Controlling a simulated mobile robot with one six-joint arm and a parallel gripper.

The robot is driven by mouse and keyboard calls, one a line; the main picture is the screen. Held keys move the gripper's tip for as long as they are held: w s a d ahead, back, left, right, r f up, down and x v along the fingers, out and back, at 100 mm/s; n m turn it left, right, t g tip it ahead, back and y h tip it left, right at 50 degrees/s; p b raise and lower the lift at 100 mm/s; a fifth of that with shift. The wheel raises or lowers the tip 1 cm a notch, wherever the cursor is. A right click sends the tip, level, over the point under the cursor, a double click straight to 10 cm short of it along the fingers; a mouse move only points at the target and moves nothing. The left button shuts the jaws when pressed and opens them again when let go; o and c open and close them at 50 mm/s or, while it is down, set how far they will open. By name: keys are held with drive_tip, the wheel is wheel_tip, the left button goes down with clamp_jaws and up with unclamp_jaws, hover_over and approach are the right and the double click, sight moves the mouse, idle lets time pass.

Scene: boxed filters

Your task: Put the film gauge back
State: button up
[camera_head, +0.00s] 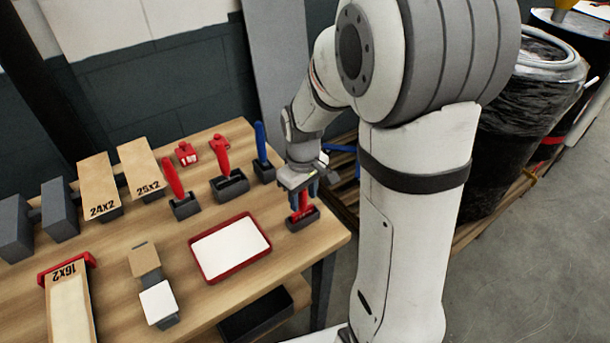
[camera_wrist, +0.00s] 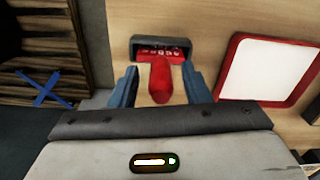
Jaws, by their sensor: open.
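My gripper (camera_head: 304,188) is open over the front right corner of the table, pointing down. A red-handled tool (camera_head: 304,203) stands below it in a dark holder (camera_head: 302,222). In the wrist view the red handle (camera_wrist: 160,82) lies between the two blue fingers of my gripper (camera_wrist: 160,70), with a visible gap on each side. The tool's lower end is in or at the dark holder (camera_wrist: 140,46), where small pale marks show. This tool appears to be the film gauge, but no label on it can be read.
A red-rimmed white tray (camera_head: 194,257) lies left of the holder. Behind stand more holders with a red tool (camera_head: 173,178), another red tool (camera_head: 221,150) and a blue tool (camera_head: 261,140).

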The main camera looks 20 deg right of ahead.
wheel_tip(320, 180, up, 10)
drive_tip(key=shift+f, duration=0.1)
drive_tip(key=shift+s+r, duration=0.25)
drive_tip(key=shift+r, duration=0.35)
drive_tip(key=s+r+m+t, duration=0.1)
drive_tip(key=s+m+t, duration=0.2)
drive_tip(key=s, duration=1)
drive_tip(key=shift+s+d+r+m, duration=0.2)
drive_tip(key=shift+s+m, duration=0.05)
drive_tip(key=shift+m, duration=0.95)
drive_tip(key=shift+c, duration=0.7)
